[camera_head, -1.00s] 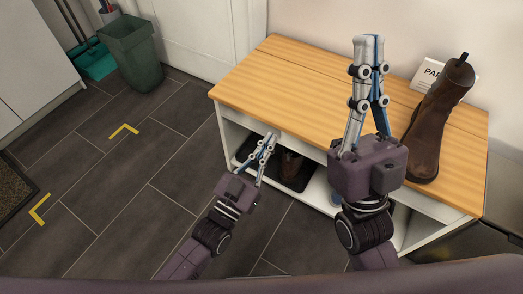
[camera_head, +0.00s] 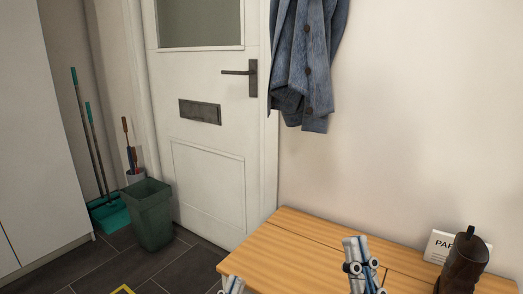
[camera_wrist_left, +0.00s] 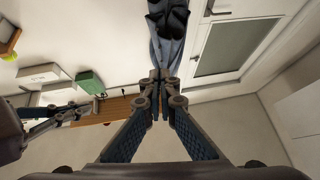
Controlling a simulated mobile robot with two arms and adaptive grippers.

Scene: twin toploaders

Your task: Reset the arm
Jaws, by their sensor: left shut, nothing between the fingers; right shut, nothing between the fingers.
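My left gripper (camera_head: 232,285) shows only its fingertips at the bottom edge of the head view, by the front left of the wooden bench. In the left wrist view its two fingers (camera_wrist_left: 160,78) meet at the tips with nothing between them. My right gripper (camera_head: 356,252) stands upright in front of the bench top in the head view, its fingers together and empty. Its lower part and both arms are cut off by the frame. What looks like my right gripper also shows at the left of the wrist view (camera_wrist_left: 68,114).
The wooden bench (camera_head: 290,237) carries a brown boot (camera_head: 463,265) and a white sign (camera_head: 441,246) at the right. A denim jacket (camera_head: 305,60) hangs on the wall beside a white door (camera_head: 215,155). A green bin (camera_head: 152,215) and a teal dustpan (camera_head: 108,215) stand at the left.

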